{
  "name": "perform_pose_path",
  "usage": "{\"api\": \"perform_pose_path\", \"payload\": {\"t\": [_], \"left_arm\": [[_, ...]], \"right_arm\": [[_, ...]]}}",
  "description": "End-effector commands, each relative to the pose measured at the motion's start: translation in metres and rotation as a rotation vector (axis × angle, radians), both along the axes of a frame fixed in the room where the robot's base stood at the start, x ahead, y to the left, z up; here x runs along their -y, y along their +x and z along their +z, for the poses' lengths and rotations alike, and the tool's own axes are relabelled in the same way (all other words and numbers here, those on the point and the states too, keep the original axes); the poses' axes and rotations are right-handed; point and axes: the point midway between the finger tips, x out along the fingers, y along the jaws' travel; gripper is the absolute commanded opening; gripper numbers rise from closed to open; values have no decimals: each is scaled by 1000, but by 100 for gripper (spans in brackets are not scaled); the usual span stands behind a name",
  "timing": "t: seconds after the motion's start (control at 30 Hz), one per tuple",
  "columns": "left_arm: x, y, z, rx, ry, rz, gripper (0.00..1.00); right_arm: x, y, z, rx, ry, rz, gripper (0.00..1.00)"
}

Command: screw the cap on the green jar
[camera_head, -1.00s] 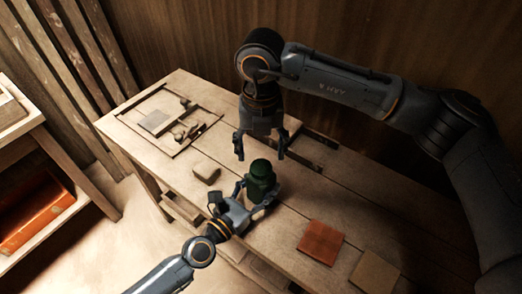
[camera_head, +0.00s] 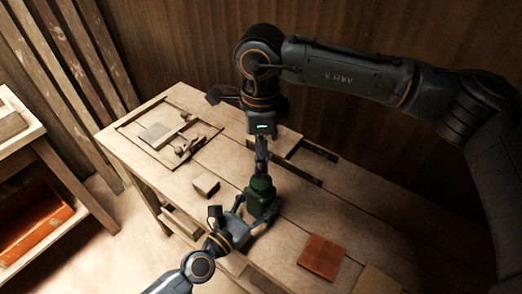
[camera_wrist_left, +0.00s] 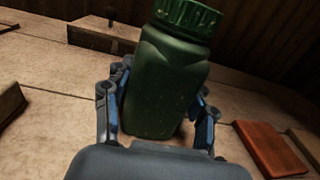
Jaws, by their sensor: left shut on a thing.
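The dark green jar (camera_head: 262,205) stands on the workbench, and it also shows large in the left wrist view (camera_wrist_left: 160,85). A ribbed green cap (camera_wrist_left: 187,14) sits on its top in the left wrist view. My left gripper (camera_head: 251,213) is shut around the jar's body, one finger on each side. My right gripper (camera_head: 261,172) points down directly over the jar's top, its fingers seen edge-on. Whether it touches or grips the cap is hidden.
A small tan block (camera_head: 206,185) lies left of the jar. A reddish tile (camera_head: 321,257) lies to the right. A framed tray (camera_head: 128,127) with small parts is at the bench's far left. A slotted recess (camera_head: 311,164) lies behind the jar.

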Motion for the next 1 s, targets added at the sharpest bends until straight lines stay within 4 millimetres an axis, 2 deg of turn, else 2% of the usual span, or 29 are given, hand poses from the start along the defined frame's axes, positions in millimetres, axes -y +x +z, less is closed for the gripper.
{"api": "perform_pose_path", "payload": {"t": [0.2,0.6,0.77,1.0], "left_arm": [[0,0,0,-1,1,0,0],[0,0,0,0,0,0,0],[0,0,0,0,0,0,0],[0,0,0,0,0,0,0]], "right_arm": [[0,0,3,0,0,132,66],[0,0,0,-1,0,140,66],[1,0,-17,-3,0,139,66],[1,0,-55,-2,-1,138,66]]}}
